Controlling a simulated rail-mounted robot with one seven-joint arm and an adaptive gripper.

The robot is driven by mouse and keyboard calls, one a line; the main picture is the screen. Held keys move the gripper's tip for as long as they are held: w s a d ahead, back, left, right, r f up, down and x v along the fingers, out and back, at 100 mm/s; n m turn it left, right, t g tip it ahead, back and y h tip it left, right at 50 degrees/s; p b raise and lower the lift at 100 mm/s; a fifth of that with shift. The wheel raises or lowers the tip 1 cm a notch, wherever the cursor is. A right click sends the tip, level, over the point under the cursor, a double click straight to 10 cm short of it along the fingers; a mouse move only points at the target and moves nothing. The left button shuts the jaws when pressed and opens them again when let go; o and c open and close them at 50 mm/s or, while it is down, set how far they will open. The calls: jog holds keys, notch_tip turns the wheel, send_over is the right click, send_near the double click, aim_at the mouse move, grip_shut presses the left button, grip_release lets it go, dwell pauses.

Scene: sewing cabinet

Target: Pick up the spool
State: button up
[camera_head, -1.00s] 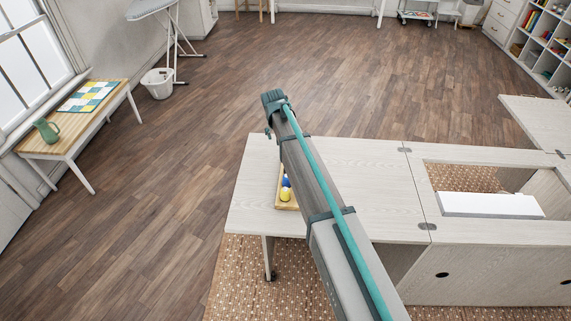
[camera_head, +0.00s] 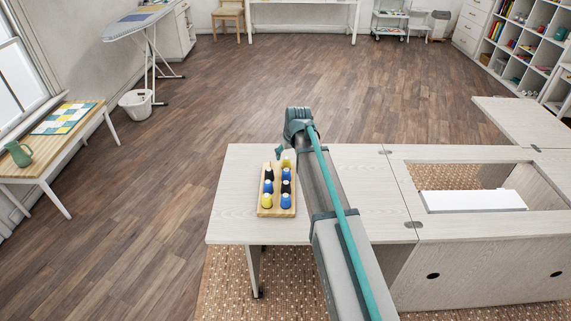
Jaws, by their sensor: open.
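A wooden tray (camera_head: 264,210) lies on the left part of the pale cabinet top, left of my arm. Several spools stand in it in two rows: yellow ones such as the near-left yellow spool (camera_head: 266,201), blue ones such as the near-right blue spool (camera_head: 286,201), and dark ones such as the black spool (camera_head: 268,173). Which spool is meant cannot be told. My gripper (camera_head: 280,153) shows only as a small teal part at the tray's far end, beside the arm's end. The far end of the tray is partly hidden there, and the gap between fingertips is unclear.
The cabinet top (camera_head: 240,227) is bare around the tray. To the right is an opening holding a white block (camera_head: 472,200).

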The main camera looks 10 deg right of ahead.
aim_at(286, 160)
jog(key=shift+d+p+x, duration=0.2)
jog(key=shift+p+x, duration=0.75)
jog(key=shift+x, duration=2.15)
jog(key=shift+w, duration=0.15)
jog(key=c, duration=1)
